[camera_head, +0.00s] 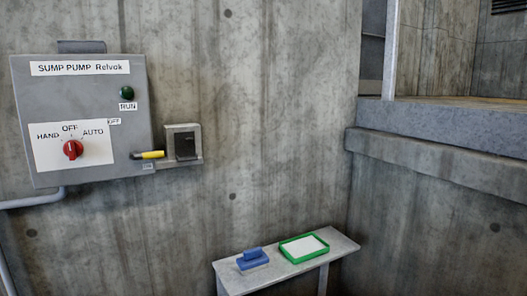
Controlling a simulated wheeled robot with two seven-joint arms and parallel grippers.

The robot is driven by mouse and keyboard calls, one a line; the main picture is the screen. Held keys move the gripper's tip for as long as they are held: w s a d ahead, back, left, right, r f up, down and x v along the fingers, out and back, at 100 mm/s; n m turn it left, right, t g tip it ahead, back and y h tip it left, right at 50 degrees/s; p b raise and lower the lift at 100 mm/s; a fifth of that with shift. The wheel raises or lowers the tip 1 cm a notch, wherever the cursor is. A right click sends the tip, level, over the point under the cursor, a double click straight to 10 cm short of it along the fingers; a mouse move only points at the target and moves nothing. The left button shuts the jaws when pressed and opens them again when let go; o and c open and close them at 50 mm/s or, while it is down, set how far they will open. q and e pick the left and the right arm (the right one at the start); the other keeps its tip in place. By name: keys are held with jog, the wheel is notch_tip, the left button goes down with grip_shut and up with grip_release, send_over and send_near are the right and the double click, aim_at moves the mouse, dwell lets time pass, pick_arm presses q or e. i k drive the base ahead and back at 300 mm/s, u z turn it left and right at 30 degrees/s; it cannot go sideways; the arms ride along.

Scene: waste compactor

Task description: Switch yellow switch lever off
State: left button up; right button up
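The yellow switch lever (152,154) sticks out roughly level at the lower right side of the grey control box (100,165). One end of the lever is dark and the other is yellow. A small "OFF" label (114,121) sits above it on the box edge, and another small label (148,166) is just below the lever, too small to read. Neither of my grippers is in the head view.
The box labelled "SUMP PUMP Relvok" carries a red knob (73,149) and a green lamp (127,93). A dark device on a grey bracket (187,146) is close right of the lever. Below stands a small table (232,276) with a blue object (252,259) and a green-rimmed tray (284,251).

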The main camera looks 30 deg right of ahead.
aim_at(134, 156)
jog(key=z, duration=1.6)
jog(key=k, duration=0.7)
jog(key=u, duration=1.2)
jog(key=i, duration=0.85)
jog(key=z, duration=0.45)
jog(key=k, duration=1.1)
jog(key=z, duration=1.45)
jog(key=i, duration=1.15)
jog(key=u, duration=0.8)
jog(key=i, duration=0.95)
jog(key=u, duration=1.1)
